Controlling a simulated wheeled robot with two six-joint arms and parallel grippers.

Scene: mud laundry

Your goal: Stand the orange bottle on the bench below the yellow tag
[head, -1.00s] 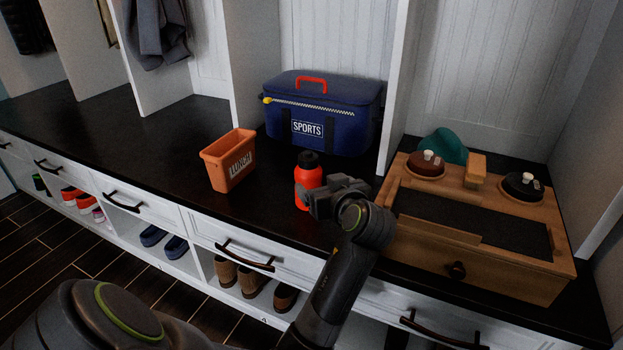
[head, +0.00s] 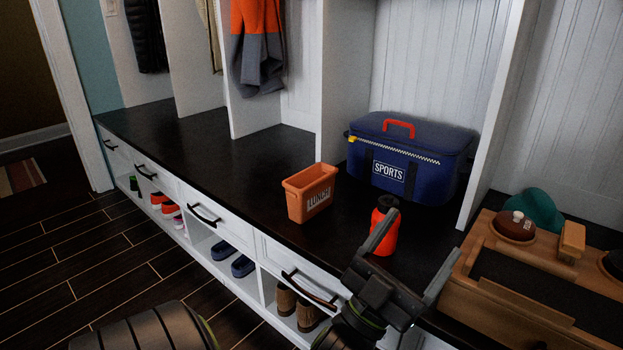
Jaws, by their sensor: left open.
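The orange bottle (head: 382,238) with a black cap stands upright on the dark bench (head: 240,165), in front of the blue bag. My left gripper (head: 425,232) is open, its two fingers spread, at the bench's front edge just in front and to the right of the bottle. I cannot make out a yellow tag on the cubbies; a small yellow pull shows on the bag's zipper. My right gripper is not in view.
A wooden box (head: 490,285) fills the bench at right. White dividers (head: 345,80) separate the cubbies. The bench at left is clear.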

